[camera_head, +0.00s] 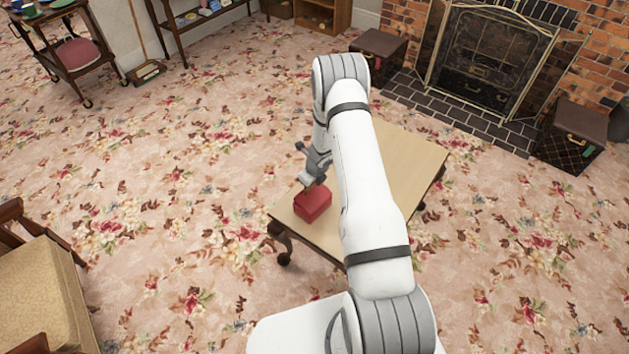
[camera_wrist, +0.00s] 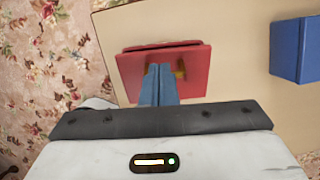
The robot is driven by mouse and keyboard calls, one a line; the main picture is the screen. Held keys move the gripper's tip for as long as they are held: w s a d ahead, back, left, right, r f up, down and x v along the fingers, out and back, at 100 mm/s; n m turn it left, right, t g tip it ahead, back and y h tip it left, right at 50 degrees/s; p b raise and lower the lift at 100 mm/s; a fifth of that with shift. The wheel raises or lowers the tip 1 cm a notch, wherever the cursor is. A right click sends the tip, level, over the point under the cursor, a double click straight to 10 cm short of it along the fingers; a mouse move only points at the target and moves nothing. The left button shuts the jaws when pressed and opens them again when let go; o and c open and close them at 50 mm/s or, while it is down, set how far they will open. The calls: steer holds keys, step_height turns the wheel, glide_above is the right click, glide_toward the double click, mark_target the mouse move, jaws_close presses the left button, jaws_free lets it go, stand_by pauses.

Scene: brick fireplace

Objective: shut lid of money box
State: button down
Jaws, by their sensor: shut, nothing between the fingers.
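A red money box (camera_head: 313,205) stands near the left corner of the low wooden table. In the wrist view the money box (camera_wrist: 195,85) shows a flat red face, a dark line near its far edge and a small gold-brown part beside my fingers. My gripper (camera_head: 311,183) is at the box, pointing down. In the wrist view my gripper (camera_wrist: 158,69) is shut and empty, its fingertips over the red face. I cannot tell whether they touch it, or whether the lid is fully down.
The wooden table (camera_head: 413,150) is mostly bare, partly hidden by my arm. A blue block-like thing (camera_wrist: 290,52) stands to the right of the box in the wrist view. A chair (camera_head: 38,295) is at left, a fireplace (camera_head: 490,55) at the back. Patterned carpet lies clear between.

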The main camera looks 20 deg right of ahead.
steer(key=shift+w+a+f+p, duration=0.25)
steer(key=shift+w+a+f, duration=0.1)
steer(key=shift+w+f, duration=0.25)
steer(key=shift+w+a+f+p, duration=0.25)
steer(key=shift+w+a+f, duration=0.15)
steer(key=shift+w, duration=0.2)
steer(key=shift+d+r, duration=0.1)
stand_by(0.7)
